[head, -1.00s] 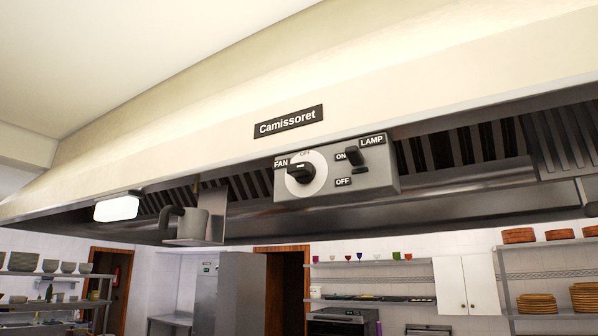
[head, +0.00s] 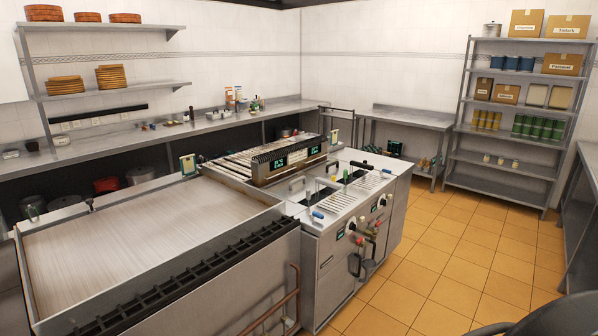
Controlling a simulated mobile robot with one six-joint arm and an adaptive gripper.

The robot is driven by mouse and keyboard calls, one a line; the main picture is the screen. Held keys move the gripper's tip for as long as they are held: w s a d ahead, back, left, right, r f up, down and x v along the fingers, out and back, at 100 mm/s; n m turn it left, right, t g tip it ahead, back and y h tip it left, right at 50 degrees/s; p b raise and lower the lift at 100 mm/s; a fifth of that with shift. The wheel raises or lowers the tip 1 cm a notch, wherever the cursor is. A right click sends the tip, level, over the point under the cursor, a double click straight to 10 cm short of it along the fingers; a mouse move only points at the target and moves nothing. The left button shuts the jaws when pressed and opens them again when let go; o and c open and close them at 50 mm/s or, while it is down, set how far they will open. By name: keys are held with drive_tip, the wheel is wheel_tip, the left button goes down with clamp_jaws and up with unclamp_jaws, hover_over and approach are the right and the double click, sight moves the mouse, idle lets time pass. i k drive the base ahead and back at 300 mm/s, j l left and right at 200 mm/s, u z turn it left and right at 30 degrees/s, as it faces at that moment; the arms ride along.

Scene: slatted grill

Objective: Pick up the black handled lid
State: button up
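I cannot make out the black handled lid for certain. A small black handle-like shape (head: 362,166) shows at the back right of the fryer top (head: 345,190), but it is too small to tell whether it belongs to a lid. The slatted grill (head: 235,163) stands just left of the fryer, with a dark front panel carrying lit displays. My gripper is not in view.
A wide flat griddle (head: 140,235) fills the left front, with a black slotted edge. Blue-tipped handles and knobs stick out at the fryer's front. Tiled floor (head: 450,260) is free to the right, before a shelf rack (head: 525,112). A dark curved shape lies at the bottom right.

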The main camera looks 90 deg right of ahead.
sight(333, 167)
drive_tip(key=z, duration=1.65)
